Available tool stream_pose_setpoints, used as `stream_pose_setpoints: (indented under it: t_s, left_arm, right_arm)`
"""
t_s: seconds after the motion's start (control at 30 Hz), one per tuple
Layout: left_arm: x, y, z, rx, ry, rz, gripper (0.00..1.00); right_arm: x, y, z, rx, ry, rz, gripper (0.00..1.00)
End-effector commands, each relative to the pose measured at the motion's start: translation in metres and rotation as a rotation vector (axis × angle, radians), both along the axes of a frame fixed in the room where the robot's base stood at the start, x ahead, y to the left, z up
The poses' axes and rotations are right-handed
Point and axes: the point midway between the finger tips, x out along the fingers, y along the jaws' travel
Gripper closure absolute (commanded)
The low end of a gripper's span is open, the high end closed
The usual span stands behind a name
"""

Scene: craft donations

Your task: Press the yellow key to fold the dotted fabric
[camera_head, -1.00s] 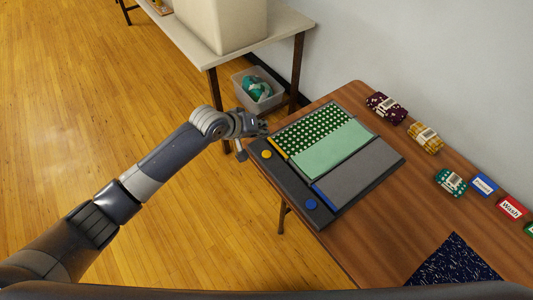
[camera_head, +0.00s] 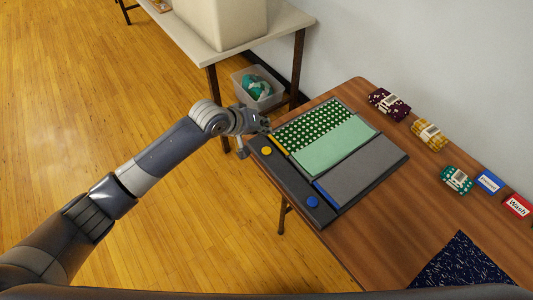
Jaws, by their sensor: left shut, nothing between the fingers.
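The yellow key (camera_head: 267,150) is a small round button at the far end of the dark strip along the left side of a folding board (camera_head: 370,172). The dotted fabric (camera_head: 312,127) is green with pale dots. It lies on the board's far panel, with a plain light-green part (camera_head: 334,146) beside it. A blue key (camera_head: 312,201) sits at the strip's near end. My left gripper (camera_head: 264,124) is shut and empty, just beyond the yellow key at the board's far left corner. Whether it touches the board I cannot tell. My right gripper is not in view.
A dark navy cloth (camera_head: 458,265) lies nearest.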

Motion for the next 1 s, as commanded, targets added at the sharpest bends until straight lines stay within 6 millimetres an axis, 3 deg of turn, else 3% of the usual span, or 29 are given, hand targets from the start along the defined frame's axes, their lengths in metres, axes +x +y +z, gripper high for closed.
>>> stream_pose_setpoints:
  t_s: [0.03, 0.33, 0.6, 1.0]
  left_arm:
    - [0.000, 0.000, -0.012, 0.000, -0.001, 0.000, 1.00]
    - [0.000, 0.000, -0.042, 0.000, -0.002, -0.001, 1.00]
    - [0.000, 0.000, -0.062, -0.001, -0.001, 0.000, 1.00]
    - [0.000, 0.000, -0.063, -0.001, -0.001, 0.000, 1.00]
  right_arm:
    - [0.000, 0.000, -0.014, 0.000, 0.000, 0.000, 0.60]
    - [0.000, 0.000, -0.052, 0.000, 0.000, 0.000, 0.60]
    - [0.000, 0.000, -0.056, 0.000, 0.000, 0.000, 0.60]
    - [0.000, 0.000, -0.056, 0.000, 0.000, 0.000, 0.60]
